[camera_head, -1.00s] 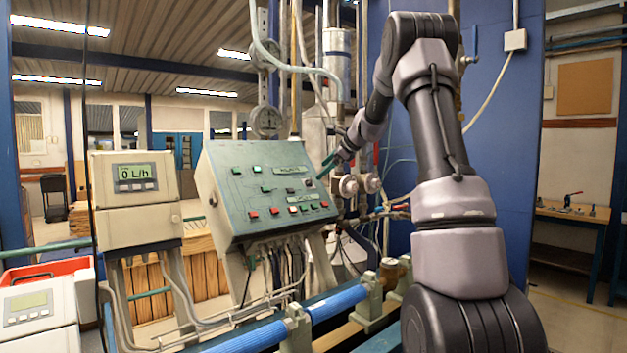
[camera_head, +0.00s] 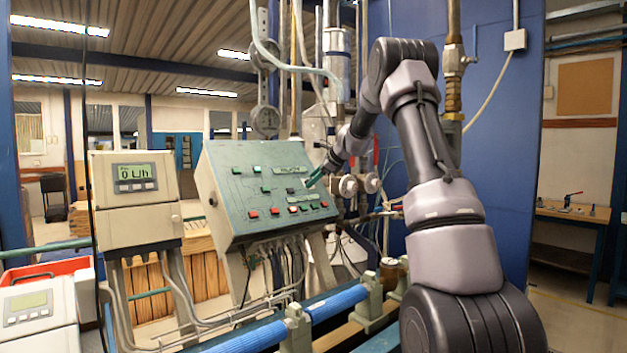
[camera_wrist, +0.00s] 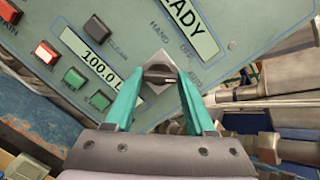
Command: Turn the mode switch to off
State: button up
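The mode switch (camera_wrist: 160,75) is a dark knob on a silver diamond-shaped plate on the green control panel (camera_head: 230,190). The labels HAND, OFF and AUTO are printed around it in the wrist view. My gripper (camera_wrist: 156,88) has two green fingers, apart, one on each side of the switch plate. The fingertips are close to the knob, and a gap shows between them and the knob. In the head view my gripper (camera_head: 312,181) is at the panel's right edge, and the switch is hidden or too small to make out there.
A READY display (camera_wrist: 188,20) and a 100.0 display (camera_wrist: 92,52) sit near the switch. Pipes and valves (camera_head: 350,185) stand right of the panel. A flow meter (camera_head: 135,178) reads 0 L/h.

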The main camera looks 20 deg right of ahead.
grip_shut()
jog(key=n, duration=0.4)
jog(key=shift+n+g, duration=0.3)
jog(key=shift+n, duration=2.1)
jog(key=shift+g, duration=0.3)
jog(key=o, duration=1.3)
grip_release()
jog(key=shift+o, duration=0.2)
jog(key=v, duration=1)
jog(key=shift+s+d+r, duration=0.2)
jog(key=shift+s, duration=0.1)
